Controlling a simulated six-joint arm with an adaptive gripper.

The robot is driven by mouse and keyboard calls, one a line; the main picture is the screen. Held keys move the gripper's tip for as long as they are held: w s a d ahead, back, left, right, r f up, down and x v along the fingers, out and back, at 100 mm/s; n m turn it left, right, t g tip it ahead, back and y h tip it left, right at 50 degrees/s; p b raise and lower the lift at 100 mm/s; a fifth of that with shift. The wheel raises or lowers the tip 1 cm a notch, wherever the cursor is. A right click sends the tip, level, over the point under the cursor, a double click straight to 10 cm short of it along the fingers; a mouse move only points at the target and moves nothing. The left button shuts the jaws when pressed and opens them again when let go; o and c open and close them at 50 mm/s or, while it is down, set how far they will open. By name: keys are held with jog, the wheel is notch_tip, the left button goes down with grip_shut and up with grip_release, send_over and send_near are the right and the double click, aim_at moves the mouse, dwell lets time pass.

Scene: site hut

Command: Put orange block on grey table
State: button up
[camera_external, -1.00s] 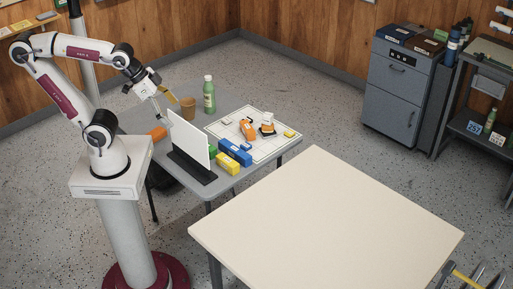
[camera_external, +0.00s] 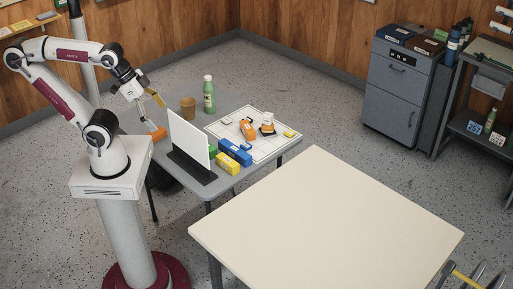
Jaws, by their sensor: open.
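An orange block (camera_external: 159,136) lies on the grey table (camera_external: 230,101), at its left side, behind a white upright panel (camera_external: 189,137). My gripper (camera_external: 152,112) is open, with its fingers spread and pointing down, just above the orange block. Whether a finger touches the block I cannot tell.
A brown cup (camera_external: 188,108) and a green bottle (camera_external: 209,95) stand behind the panel. A white grid mat (camera_external: 262,151) holds small orange and yellow items. Blue (camera_external: 235,153) and yellow (camera_external: 227,163) blocks sit nearby. The cream table (camera_external: 325,215) in front is bare.

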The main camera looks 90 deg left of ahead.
jog(key=w+a+f+n+t+y, duration=0.2)
jog(key=w+a, duration=0.7)
jog(key=w, duration=0.5)
jog(key=n+t+y, duration=0.2)
jog(key=t+y, duration=0.1)
jog(key=t, duration=0.1)
send_over(246, 126)
jog(key=s+d, duration=0.3)
jog(key=s, duration=0.1)
notch_tip(246, 126, down, 21)
jog(key=shift+s+a+f+t, duration=0.15)
jog(key=shift+a+f+t, duration=0.35)
jog(key=shift+f, duration=0.1)
jog(key=shift+f, duration=3.1)
jog(key=shift+f, duration=0.15)
